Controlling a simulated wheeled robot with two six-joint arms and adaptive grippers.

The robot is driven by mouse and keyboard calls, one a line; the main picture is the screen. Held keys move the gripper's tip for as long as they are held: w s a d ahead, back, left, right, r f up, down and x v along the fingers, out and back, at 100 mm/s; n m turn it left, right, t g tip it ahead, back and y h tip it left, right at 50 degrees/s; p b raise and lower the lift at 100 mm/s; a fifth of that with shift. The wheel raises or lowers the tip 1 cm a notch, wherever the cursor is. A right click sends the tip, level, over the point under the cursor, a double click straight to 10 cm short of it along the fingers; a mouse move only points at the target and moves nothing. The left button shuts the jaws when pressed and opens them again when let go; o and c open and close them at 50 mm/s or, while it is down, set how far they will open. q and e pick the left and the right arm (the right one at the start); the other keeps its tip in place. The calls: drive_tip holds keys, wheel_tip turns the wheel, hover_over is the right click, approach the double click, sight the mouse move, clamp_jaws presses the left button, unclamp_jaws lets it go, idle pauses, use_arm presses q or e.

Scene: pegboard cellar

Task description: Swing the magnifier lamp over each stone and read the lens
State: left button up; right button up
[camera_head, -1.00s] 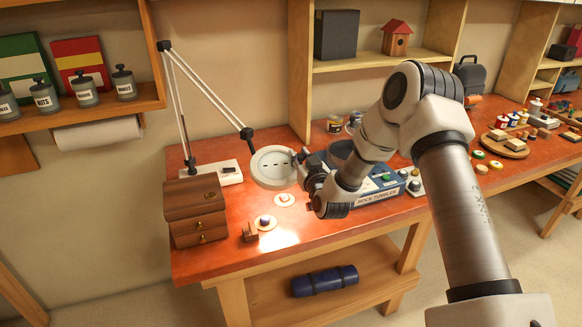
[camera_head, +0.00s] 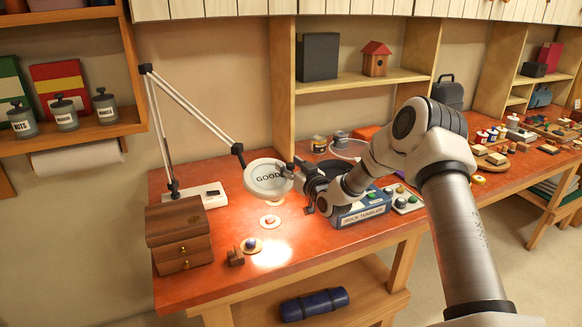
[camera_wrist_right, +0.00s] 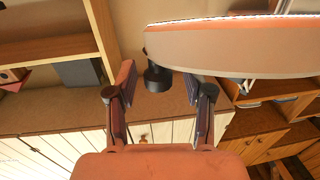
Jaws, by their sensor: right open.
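The magnifier lamp's round lens (camera_head: 268,178) hangs over the back of the orange-red bench and reads "GOOD". One stone (camera_head: 250,243) sits on a pale disc at the front, and a second stone (camera_head: 270,219) sits on a disc behind it. Part of another pale disc (camera_head: 275,201) shows just below the lens; I cannot make out its stone. My right gripper (camera_head: 297,173) is at the lens's right edge. In the right wrist view its fingers (camera_wrist_right: 163,92) are apart, with a black knob (camera_wrist_right: 157,77) beside the lamp head (camera_wrist_right: 235,52) between them. My left gripper is out of view.
A wooden drawer box (camera_head: 180,238) stands at the bench's left, beside the lamp's white base (camera_head: 203,194). A small wooden block (camera_head: 235,257) is near the front edge. The blue rock tumbler (camera_head: 362,207) stands under my right arm. A shelf (camera_head: 375,76) is behind.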

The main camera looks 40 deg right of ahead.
drive_tip(key=s+a, duration=0.1)
drive_tip(key=s, duration=1.1)
drive_tip(key=shift+a, duration=0.2)
drive_tip(key=shift+w, duration=0.1)
drive_tip(key=shift+f, duration=0.1)
